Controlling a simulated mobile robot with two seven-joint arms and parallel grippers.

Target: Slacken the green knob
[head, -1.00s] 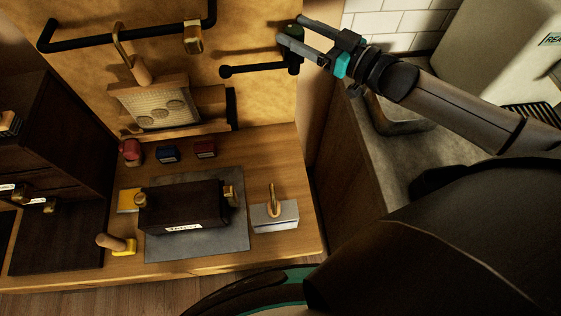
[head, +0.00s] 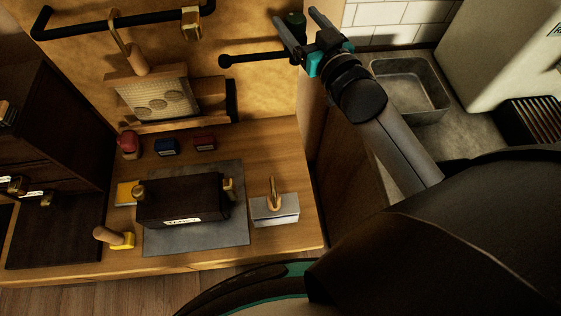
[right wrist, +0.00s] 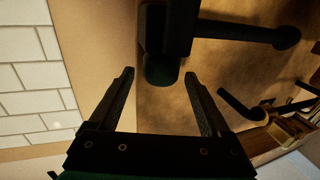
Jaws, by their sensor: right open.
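The green knob (head: 295,18) is dark green and sits at the right end of a black rod on the back panel, near the top of the head view. In the right wrist view the knob (right wrist: 162,70) shows at the top, just beyond and between the fingertips. My right gripper (head: 297,19) is open, with a finger on each side of the knob in the picture. In the right wrist view a gap shows on both sides, and I see no contact. My left gripper is not in view.
The black rod (head: 255,59) ends in a ball. A black rail (head: 120,20) with hanging tools is at upper left. Below, a dark box (head: 180,202) lies on a grey mat on the wooden bench.

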